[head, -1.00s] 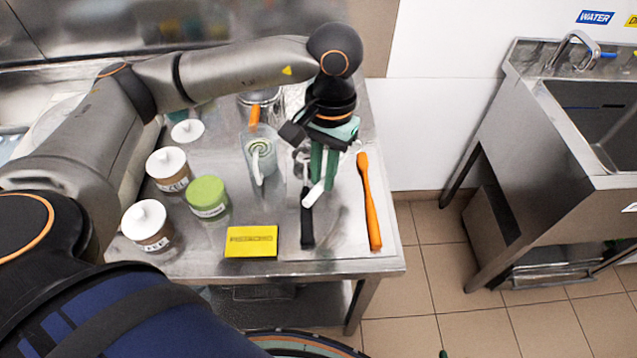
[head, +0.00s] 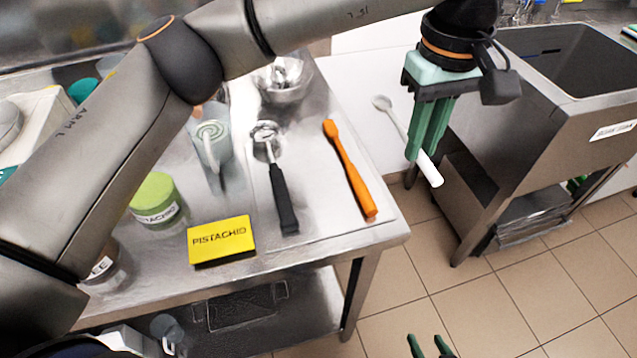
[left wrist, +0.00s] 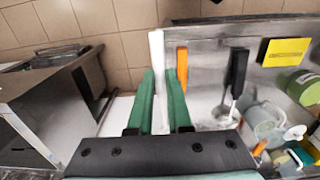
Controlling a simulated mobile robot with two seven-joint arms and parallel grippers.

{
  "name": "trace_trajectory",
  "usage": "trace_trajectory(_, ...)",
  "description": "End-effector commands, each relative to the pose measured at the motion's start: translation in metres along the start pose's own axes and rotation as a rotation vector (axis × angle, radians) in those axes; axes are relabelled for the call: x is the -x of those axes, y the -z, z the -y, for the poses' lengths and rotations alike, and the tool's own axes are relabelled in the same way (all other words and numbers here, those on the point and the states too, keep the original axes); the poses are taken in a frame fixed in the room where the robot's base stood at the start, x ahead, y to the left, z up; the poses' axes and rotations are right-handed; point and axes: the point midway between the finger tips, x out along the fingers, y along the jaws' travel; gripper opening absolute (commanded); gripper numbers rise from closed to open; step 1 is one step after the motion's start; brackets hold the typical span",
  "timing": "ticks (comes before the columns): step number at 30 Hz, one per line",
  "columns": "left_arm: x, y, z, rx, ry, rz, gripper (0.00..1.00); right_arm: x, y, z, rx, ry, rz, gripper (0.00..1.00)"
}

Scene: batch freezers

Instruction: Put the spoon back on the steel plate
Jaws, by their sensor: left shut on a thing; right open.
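My left gripper (head: 424,158) is shut on a white spoon (head: 434,170). It holds the spoon tilted in the air, right of the table and in front of the sink unit. The spoon's round bowl points up and left, its handle end down and right. In the left wrist view the white spoon (left wrist: 156,60) shows between the green fingers. The steel plate (head: 318,205) lies on the table's right part, left of the spoon. A black-handled scoop (head: 283,196) and an orange spatula (head: 349,170) lie on it. My right gripper (head: 430,345) is open and empty, low at the bottom edge.
A yellow pistachio box (head: 221,241) sits near the table's front edge. A green-lidded jar (head: 157,198), a clear jug (head: 212,145) and a metal bowl (head: 284,80) stand left and behind. The sink unit (head: 520,130) stands right, across a gap.

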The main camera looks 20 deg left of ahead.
Motion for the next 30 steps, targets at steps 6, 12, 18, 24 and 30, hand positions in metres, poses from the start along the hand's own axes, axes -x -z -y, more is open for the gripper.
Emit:
trace_trajectory(6, -0.017, 0.026, 0.031, 0.012, 0.001, -0.001, 0.0, 0.0, 0.0, 0.001, 0.002, 0.004, 0.0, 0.57)
trace_trajectory(12, -0.038, 0.057, 0.07, 0.011, 0.001, 0.0, 0.0, 0.001, 0.001, 0.002, 0.003, 0.004, -0.001, 0.57)
trace_trajectory(18, -0.074, 0.074, 0.093, 0.006, 0.002, 0.001, 0.0, 0.001, 0.0, 0.001, 0.003, 0.003, 0.0, 0.57)
trace_trajectory(24, -0.088, 0.082, 0.101, 0.004, 0.0, -0.001, 0.0, 0.001, -0.001, 0.0, 0.003, 0.0, 0.001, 0.57)
trace_trajectory(30, -0.107, 0.086, 0.109, 0.004, 0.003, 0.001, 0.0, 0.002, -0.001, -0.001, 0.003, -0.002, 0.002, 0.57)
